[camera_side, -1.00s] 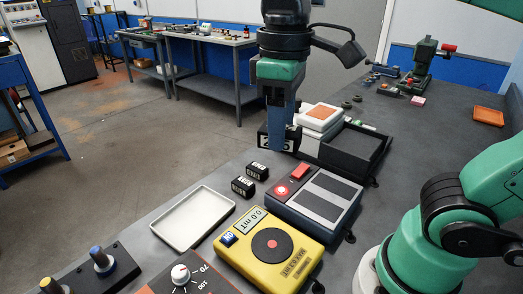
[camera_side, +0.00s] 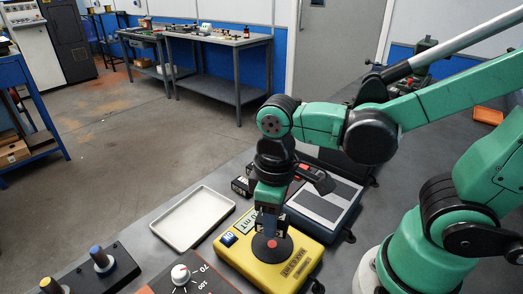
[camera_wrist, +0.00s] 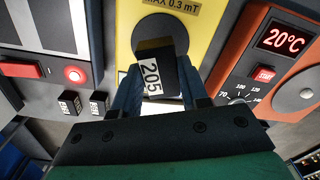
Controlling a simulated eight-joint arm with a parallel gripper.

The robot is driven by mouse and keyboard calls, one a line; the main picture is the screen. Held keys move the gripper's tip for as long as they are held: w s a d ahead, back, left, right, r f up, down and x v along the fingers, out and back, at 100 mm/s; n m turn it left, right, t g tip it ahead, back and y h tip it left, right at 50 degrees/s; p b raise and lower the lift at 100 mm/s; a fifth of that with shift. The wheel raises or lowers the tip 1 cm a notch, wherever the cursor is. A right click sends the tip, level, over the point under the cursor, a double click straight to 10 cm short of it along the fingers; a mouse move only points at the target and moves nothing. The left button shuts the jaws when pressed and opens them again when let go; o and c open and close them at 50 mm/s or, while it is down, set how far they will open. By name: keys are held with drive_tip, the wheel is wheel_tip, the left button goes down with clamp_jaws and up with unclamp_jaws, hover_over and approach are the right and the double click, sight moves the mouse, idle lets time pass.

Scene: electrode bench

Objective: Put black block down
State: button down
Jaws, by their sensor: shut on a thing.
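My gripper (camera_side: 269,226) is shut on a black block (camera_wrist: 152,76) with a white label reading 205, seen between the blue fingers in the wrist view. The gripper points down over the dark round disc (camera_side: 281,250) on top of the yellow device (camera_side: 240,264). In the wrist view the block overlaps the disc (camera_wrist: 160,33). I cannot tell whether the block touches the disc. In the side view the fingers hide much of the block.
A white tray (camera_side: 164,232) lies empty to the left. Other small black blocks (camera_wrist: 69,103) stand by the grey-blue device with a red button (camera_side: 328,217). An orange-red heater (camera_wrist: 262,78) showing 20°C sits beside the yellow device. Knobs (camera_side: 103,258) stand at the front left.

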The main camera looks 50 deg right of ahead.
drive_tip(key=shift+f, duration=1.95)
drive_tip(key=shift+f, duration=0.1)
drive_tip(key=shift+c, duration=2.3)
unclamp_jaws()
wheel_tip(320, 180, up, 12)
drive_tip(key=shift+f, duration=0.1)
drive_tip(key=w+d+f+m+t, duration=0.2)
drive_tip(key=w+d+m+t, duration=0.2)
drive_tip(key=w+d+t, duration=0.1)
drive_tip(key=shift+w+d+f+m+t, duration=0.15)
drive_tip(key=shift+d+f+m+t, duration=0.15)
drive_tip(key=shift+d+t, duration=0.65)
drive_tip(key=shift+a, duration=0.2)
